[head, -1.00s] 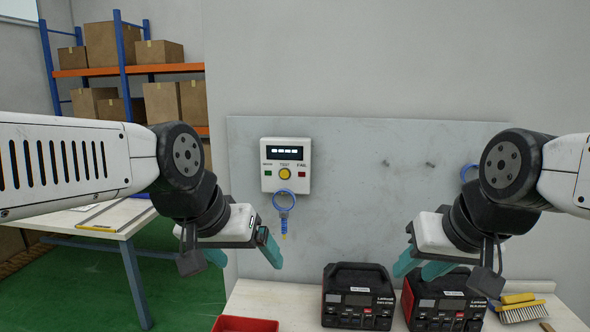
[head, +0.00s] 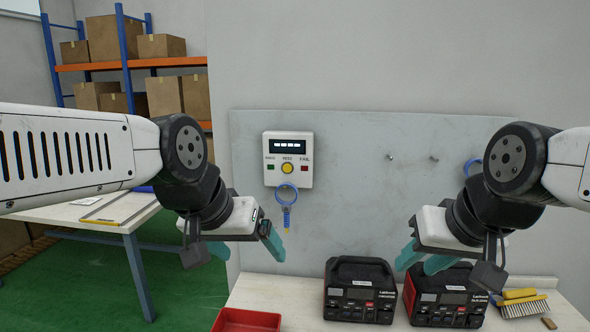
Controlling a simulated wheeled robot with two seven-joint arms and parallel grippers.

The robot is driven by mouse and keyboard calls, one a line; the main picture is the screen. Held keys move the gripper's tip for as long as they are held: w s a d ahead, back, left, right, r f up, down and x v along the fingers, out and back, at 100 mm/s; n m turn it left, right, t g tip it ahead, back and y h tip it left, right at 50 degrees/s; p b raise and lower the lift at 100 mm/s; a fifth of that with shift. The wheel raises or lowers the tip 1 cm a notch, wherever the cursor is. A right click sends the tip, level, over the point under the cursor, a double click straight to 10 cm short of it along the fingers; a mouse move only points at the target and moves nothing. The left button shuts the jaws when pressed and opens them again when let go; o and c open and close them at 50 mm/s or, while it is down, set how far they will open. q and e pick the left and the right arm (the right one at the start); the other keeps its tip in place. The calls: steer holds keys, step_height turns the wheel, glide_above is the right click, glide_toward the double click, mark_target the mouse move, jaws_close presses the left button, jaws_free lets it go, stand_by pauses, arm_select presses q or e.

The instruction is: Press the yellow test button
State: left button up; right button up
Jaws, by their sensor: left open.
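The yellow test button (head: 287,168) is on a white control box (head: 308,150) fixed to the grey wall panel. The box has a dark display, with a green button (head: 270,168) left of the yellow one and a red one (head: 305,169) to its right. My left gripper (head: 252,247) is open and empty, below and left of the box, apart from it. My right gripper (head: 424,262) appears open and empty, over the black devices at the right. The yellow button is in clear view.
A blue ring with a strap (head: 286,200) hangs just below the box. Two black devices (head: 358,290) stand on the bench, with a red tray (head: 246,321) at left and a brush (head: 523,305) at right. A side table (head: 80,217) and shelves stand at left.

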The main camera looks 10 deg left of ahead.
arm_select(q)
jaws_close()
stand_by(1.6)
